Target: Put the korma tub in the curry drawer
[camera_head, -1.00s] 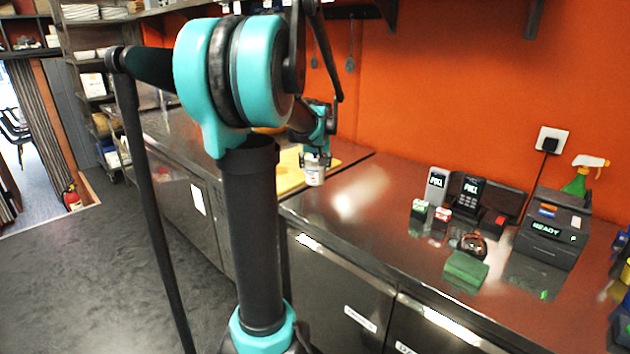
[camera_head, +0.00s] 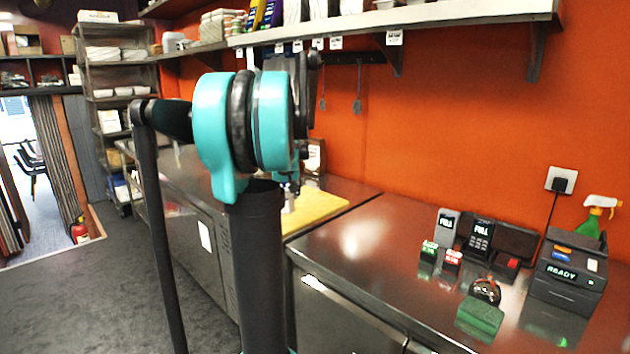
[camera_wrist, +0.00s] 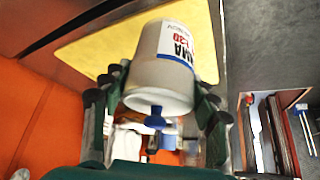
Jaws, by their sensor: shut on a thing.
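In the head view the gripper is mostly hidden behind my arm, near the yellow board. I cannot make out the curry drawer. A steel counter front (camera_head: 345,312) shows below the worktop, and no open drawer is visible.
A yellow board (camera_head: 318,210) lies on the counter behind my arm. A card terminal (camera_head: 478,240), a green block (camera_head: 480,316) and a black printer (camera_head: 568,275) stand on the right counter. A shelf (camera_head: 430,18) overhangs the back.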

